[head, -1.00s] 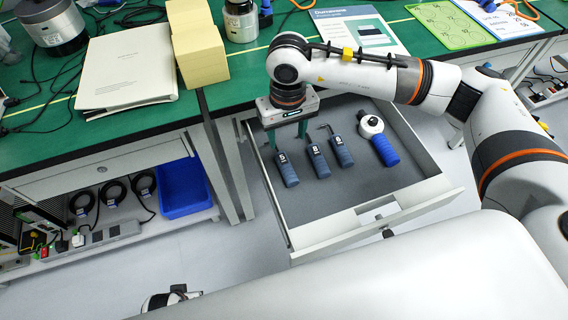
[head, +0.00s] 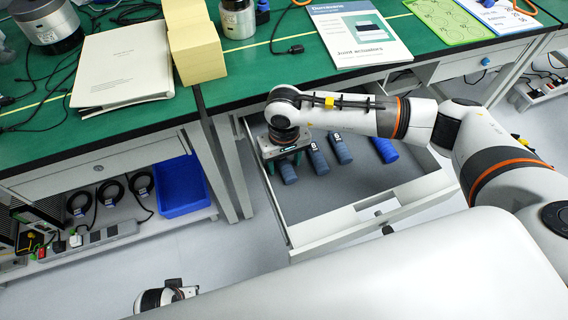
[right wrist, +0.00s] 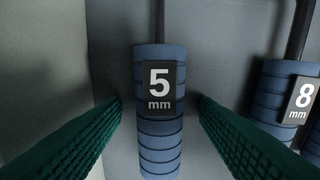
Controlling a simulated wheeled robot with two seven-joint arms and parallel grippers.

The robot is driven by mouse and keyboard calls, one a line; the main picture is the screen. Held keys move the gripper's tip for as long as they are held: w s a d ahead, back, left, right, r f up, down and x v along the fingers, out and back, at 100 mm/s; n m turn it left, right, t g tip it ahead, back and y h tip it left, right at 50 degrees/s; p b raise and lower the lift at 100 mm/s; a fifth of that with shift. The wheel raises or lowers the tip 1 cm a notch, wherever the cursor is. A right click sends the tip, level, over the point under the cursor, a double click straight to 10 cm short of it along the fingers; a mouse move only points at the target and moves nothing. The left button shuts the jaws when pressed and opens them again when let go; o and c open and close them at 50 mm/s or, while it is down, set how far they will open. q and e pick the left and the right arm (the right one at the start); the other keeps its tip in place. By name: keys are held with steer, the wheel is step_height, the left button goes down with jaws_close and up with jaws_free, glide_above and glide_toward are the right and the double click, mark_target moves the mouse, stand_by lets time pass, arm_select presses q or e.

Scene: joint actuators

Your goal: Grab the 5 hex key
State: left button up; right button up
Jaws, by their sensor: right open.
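The 5 hex key (head: 289,174) lies in the open drawer, leftmost in the row of tools. In the right wrist view its blue ribbed handle (right wrist: 158,130) carries a black "5 mm" label, with the dark shaft running up out of view. My right gripper (head: 284,158) is over this handle in the drawer, pointing down. Its green ridged fingers (right wrist: 160,103) are open, one on each side of the handle, with visible gaps. The gripper hides the upper part of the key in the head view.
The 8 mm hex key (right wrist: 302,97) lies close on the right. Another blue-handled key (head: 340,148) and a bright blue handle (head: 384,150) lie further right. The drawer's front wall (head: 370,217) and sides surround them. The drawer's front floor is clear.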

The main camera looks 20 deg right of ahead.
steer(key=c, duration=1.1)
steer(key=shift+r, duration=0.1)
